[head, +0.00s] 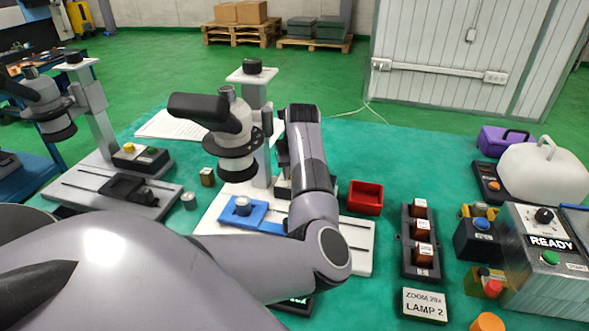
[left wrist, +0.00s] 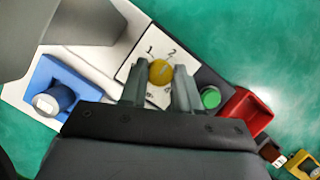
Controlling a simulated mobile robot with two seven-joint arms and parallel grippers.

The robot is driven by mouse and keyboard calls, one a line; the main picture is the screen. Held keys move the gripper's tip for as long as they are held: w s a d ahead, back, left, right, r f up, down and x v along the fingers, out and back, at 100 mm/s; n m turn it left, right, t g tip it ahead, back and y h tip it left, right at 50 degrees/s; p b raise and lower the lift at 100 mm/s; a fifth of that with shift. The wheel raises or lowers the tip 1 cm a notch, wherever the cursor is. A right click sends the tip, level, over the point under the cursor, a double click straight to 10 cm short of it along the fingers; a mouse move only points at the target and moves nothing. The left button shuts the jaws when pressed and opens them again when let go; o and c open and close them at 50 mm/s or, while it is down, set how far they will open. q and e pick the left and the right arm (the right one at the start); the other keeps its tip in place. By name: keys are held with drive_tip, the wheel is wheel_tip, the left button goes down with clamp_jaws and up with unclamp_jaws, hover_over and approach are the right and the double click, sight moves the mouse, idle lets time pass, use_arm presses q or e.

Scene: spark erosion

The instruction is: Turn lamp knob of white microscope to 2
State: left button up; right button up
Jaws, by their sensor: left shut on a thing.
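The white microscope (head: 232,140) stands mid-table on its white base (head: 355,232), partly hidden by my left arm in the head view. In the left wrist view, its yellow lamp knob (left wrist: 160,73) sits on a white dial plate marked 1 and 2 on the far side, with smaller marks nearer my gripper. The knob's exact pointing is too small to tell. My left gripper (left wrist: 160,68) is shut on the knob, one finger on each side. In the head view the knob and fingertips are hidden behind my arm. My right gripper is not in view.
A green button (left wrist: 210,97) sits beside the dial. A blue holder (head: 262,214) with a metal piece is on the base. A red bin (head: 366,198) stands close to the right. A sign (head: 425,305) reads ZOOM 20x, LAMP 2. A second, grey microscope (head: 97,110) stands left.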

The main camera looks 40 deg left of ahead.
use_arm(q)
drive_tip(key=o, duration=1.1)
drive_tip(key=shift+c, duration=0.2)
drive_tip(key=v, duration=0.7)
drive_tip(key=shift+b, duration=0.4)
drive_tip(key=shift+d+r, duration=0.1)
drive_tip(key=shift+s, duration=0.1)
